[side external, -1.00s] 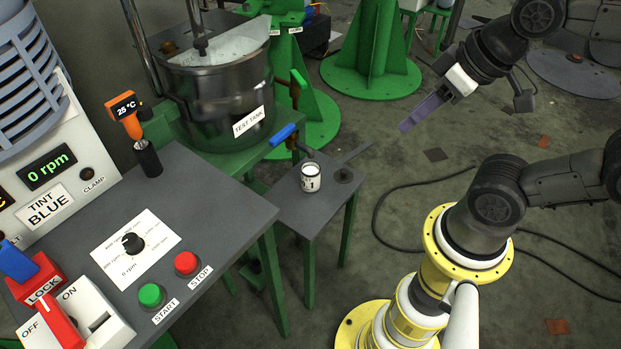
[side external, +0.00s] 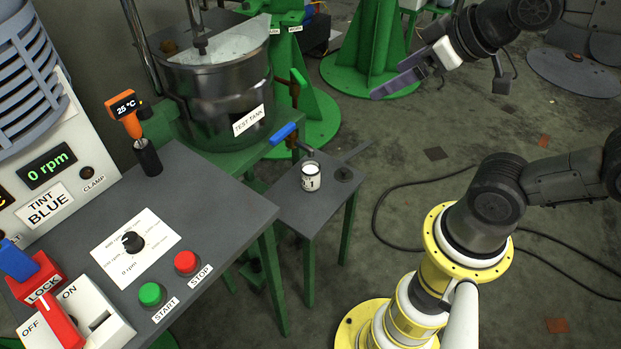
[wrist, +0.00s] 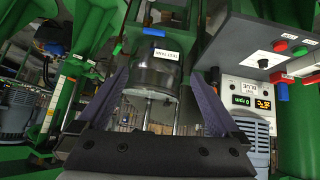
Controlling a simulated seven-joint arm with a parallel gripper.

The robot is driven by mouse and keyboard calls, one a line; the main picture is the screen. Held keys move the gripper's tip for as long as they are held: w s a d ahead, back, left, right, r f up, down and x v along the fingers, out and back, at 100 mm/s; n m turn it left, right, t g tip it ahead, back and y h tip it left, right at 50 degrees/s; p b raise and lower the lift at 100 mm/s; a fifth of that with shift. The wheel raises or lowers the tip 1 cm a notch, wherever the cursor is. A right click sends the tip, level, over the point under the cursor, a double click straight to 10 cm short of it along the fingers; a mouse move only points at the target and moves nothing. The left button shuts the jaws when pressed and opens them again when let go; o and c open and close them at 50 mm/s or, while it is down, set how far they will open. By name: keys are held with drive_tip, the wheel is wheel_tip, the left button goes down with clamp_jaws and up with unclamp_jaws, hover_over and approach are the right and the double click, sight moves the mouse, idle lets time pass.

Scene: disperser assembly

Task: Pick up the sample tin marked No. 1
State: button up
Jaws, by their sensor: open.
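The sample tin (side external: 311,178) is a small white cup-like tin with dark marking and a "1" on its side. It stands upright on the small grey side table (side external: 290,205), below the tank's outlet. My gripper (side external: 378,95) is in the air at the upper right of the tin, well apart from it, with its purple-grey fingers pointing left. In the wrist view my gripper (wrist: 160,73) has its two fingers spread, with nothing between them up close. I cannot make out the tin in the wrist view.
The steel test tank (side external: 215,95) stands behind and left of the tin, its blue-handled valve (side external: 283,134) close by. The control bench (side external: 205,215) is at left; open floor lies right.

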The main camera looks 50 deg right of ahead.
drive_tip(key=w+d+r+n+t+h, duration=0.1)
drive_tip(key=w+d+r+t, duration=0.15)
drive_tip(key=w, duration=0.45)
drive_tip(key=n+y, duration=0.1)
drive_tip(key=n, duration=0.3)
hover_over(310, 179)
wheel_tip(310, 179, down, 9)
wheel_tip(310, 179, down, 18)
drive_tip(key=w+d+n+g+y, duration=0.1)
drive_tip(key=w+d+g+y, duration=0.1)
drive_tip(key=d+g+y, duration=0.1)
drive_tip(key=s+d+f+m+g, duration=0.1)
drive_tip(key=s+f, duration=0.2)
drive_tip(key=f, duration=0.4)
drive_tip(key=s+d+f+m+g, duration=0.1)
drive_tip(key=s+f, duration=0.3)
drive_tip(key=f, duration=0.4)
drive_tip(key=x, duration=0.7)
drive_tip(key=shift+w, duration=0.25)
drive_tip(key=shift+a+x, duration=0.1)
drive_tip(key=shift+x, duration=1.2)
drive_tip(key=shift+a+x, duration=0.15)
drive_tip(key=shift+x, duration=1.2)
drive_tip(key=shift+s, duration=0.1)
